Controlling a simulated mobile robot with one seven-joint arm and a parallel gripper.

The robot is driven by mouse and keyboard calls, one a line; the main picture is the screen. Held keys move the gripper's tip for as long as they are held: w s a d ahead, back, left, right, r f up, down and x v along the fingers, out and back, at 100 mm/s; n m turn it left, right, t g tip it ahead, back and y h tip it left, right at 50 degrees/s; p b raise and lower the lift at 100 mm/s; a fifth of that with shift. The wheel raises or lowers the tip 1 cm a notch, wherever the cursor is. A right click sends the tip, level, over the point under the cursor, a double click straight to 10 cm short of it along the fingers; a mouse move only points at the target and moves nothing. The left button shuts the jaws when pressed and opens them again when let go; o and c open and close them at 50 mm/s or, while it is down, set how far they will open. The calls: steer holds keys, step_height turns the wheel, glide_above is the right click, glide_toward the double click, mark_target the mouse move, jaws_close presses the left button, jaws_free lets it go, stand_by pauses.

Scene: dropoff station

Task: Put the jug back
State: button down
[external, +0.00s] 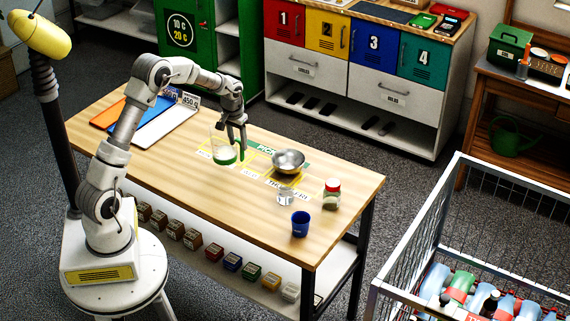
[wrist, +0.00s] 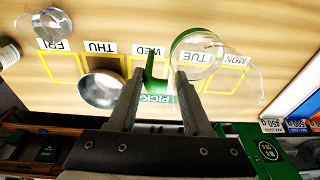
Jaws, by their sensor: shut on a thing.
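The jug (external: 219,140) is clear with green at its bottom and a green handle. It stands upright at the left end of the marked row on the wooden table (external: 330,180). In the wrist view the jug (wrist: 213,62) is over the TUE and MON area, with the TUE label seen through it. My gripper (external: 237,147) is at the jug's right side. In the wrist view my gripper (wrist: 158,80) has its fingers on either side of the green handle (wrist: 151,66), shut on it. Whether the jug's base touches the table is unclear.
A metal bowl (external: 288,158) sits by the THU space, right of the jug. A clear glass (external: 286,197), a red-lidded jar (external: 332,193) and a blue cup (external: 300,224) stand farther right. Coloured trays (external: 165,124) lie at the left. A wire cart (external: 455,235) is beyond the table's right end.

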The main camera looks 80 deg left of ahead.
steer(key=shift+s+a+f, duration=0.1)
steer(key=shift+a+f, duration=0.2)
steer(key=shift+a, duration=0.25)
steer(key=shift+f, duration=1.95)
steer(key=shift+f, duration=0.15)
steer(key=shift+c, duration=1.7)
jaws_free()
step_height(320, 180, up, 12)
steer(key=s+d, duration=0.1)
steer(key=shift+d, duration=0.3)
